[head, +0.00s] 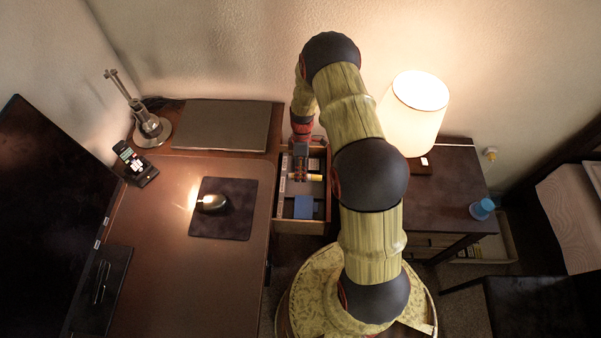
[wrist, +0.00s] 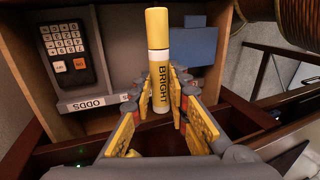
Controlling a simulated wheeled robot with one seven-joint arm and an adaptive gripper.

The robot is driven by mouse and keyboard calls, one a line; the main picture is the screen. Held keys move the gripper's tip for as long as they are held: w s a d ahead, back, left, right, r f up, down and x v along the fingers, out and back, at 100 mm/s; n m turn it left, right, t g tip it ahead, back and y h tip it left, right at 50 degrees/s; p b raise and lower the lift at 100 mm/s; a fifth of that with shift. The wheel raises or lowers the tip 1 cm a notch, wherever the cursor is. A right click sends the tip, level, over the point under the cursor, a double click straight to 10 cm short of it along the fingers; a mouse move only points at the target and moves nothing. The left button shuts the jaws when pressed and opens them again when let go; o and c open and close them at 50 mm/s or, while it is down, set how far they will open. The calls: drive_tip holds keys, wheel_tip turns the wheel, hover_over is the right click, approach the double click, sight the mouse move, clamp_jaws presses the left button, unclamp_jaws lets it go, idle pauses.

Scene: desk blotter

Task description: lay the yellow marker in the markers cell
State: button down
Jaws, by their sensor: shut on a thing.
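The yellow marker (wrist: 159,65), with a white band and the word BRIGHT on its barrel, is held between the yellow-padded fingers of my gripper (wrist: 161,92) in the wrist view. The fingers are shut on it, and its cap end sticks out past them. In the head view the marker (head: 314,177) shows as a small yellow bar by my gripper (head: 300,176), over the open drawer (head: 328,205). The drawer has divided cells. One divider label in the wrist view reads ODDS (wrist: 87,104). I cannot read a markers label, and the gripper hides part of the drawer.
A dark calculator (wrist: 68,54) lies in the cell behind the ODDS label. A blue block-like thing (wrist: 195,45) is in the drawer at right in the wrist view. The desk with a mouse (head: 212,203) is left of the drawer; a lit lamp (head: 414,110) is right.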

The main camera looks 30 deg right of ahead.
sight(301, 192)
drive_tip(key=shift+f+b, duration=3.5)
drive_tip(key=shift+f, duration=1.9)
drive_tip(key=shift+f+b, duration=0.35)
drive_tip(key=shift+f, duration=0.15)
drive_tip(key=shift+s+f, duration=0.1)
drive_tip(key=shift+f, duration=0.15)
drive_tip(key=c, duration=1.6)
unclamp_jaws()
drive_tip(key=shift+s+f, duration=0.1)
drive_tip(key=shift+c, duration=0.2)
drive_tip(key=v, duration=1.2)
